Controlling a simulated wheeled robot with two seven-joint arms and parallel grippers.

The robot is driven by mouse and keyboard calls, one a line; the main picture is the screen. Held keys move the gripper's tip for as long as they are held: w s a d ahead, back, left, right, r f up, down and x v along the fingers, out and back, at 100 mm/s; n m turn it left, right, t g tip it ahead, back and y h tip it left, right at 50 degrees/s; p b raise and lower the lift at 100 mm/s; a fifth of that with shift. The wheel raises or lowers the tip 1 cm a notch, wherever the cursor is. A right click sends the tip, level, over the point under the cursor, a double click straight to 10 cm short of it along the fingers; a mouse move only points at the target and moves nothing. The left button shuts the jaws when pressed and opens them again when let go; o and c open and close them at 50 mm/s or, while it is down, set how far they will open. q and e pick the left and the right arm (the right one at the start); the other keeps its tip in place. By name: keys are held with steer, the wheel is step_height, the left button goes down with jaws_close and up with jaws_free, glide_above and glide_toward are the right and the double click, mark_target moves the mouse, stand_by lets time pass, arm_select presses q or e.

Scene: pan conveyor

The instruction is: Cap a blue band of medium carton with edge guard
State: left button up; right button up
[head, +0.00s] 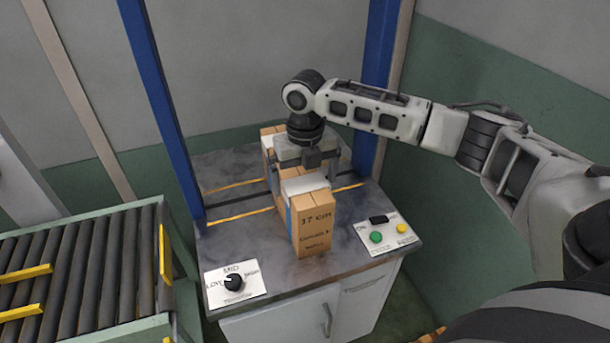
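A tan carton (313,226) marked "37 cm" stands upright on the grey worktop, with more of the carton stack showing behind my gripper. A narrow strip of blue band (288,218) shows on its left side. A white edge guard (306,184) lies across the carton's top, over the band's line. My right gripper (304,175) points down over the carton, its fingers wide apart on either side of the guard. I cannot tell whether they press on the guard or are clear of it. My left gripper is not in view.
The worktop (240,251) carries a MID/LOW/HIGH dial panel (235,284) at front left and a button panel (389,233) at right. Blue posts (379,45) rise at both sides. A roller conveyor (75,268) stands at left. A wall is close at right.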

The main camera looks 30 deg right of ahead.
mark_target(305, 183)
steer(key=shift+r, duration=0.15)
step_height(305, 183, up, 16)
steer(key=shift+b, duration=0.4)
steer(key=shift+f, duration=0.2)
